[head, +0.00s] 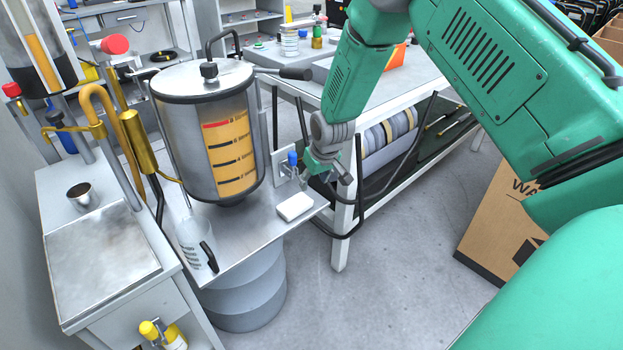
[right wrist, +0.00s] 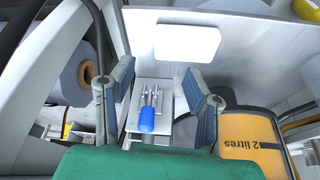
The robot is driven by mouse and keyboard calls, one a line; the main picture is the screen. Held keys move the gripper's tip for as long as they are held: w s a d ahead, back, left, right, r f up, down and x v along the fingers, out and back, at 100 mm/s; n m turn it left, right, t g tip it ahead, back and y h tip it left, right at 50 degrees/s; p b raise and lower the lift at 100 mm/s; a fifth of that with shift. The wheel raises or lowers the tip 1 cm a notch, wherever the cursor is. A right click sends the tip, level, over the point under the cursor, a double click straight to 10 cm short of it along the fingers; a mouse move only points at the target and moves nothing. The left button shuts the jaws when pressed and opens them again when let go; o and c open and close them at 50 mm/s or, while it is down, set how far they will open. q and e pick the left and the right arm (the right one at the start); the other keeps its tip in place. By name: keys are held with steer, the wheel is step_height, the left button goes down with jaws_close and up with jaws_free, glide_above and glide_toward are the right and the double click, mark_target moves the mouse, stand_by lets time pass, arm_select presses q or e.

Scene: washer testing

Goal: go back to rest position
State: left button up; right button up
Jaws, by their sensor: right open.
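My right arm (head: 342,75) reaches in from the upper right. Its green and grey right gripper (head: 318,178) hangs beside the metal tank, just right of a blue-tipped lever (head: 292,158) on a small plate. In the right wrist view, the two fingers of my right gripper (right wrist: 160,100) are spread apart. The blue lever handle (right wrist: 147,118) shows in the gap between them, and nothing is clamped. My left gripper is not in view.
The metal tank (head: 205,115) with an orange scale stands left of the gripper. A white block (head: 295,207) lies on the metal shelf (head: 262,228), near a clear jug (head: 192,240). A white table frame (head: 342,235) is close on the right. A cardboard box (head: 500,225) stands on the floor.

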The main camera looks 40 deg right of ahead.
steer(key=s+a+f+n+g+p, duration=0.1)
steer(key=s+a+f, duration=0.3)
steer(key=s, duration=0.5)
steer(key=s+a+f+g+p, duration=0.1)
steer(key=s+a+f, duration=0.35)
steer(key=s, duration=0.35)
steer(key=s+a+r, duration=0.1)
steer(key=s+a, duration=0.1)
steer(key=s, duration=0.7)
steer(key=s+a+n+g+p, duration=0.1)
steer(key=s+a, duration=0.2)
steer(key=s, duration=0.7)
steer(key=shift+r+y, duration=0.3)
steer(key=shift+r, duration=0.05)
steer(key=shift+w, duration=0.1)
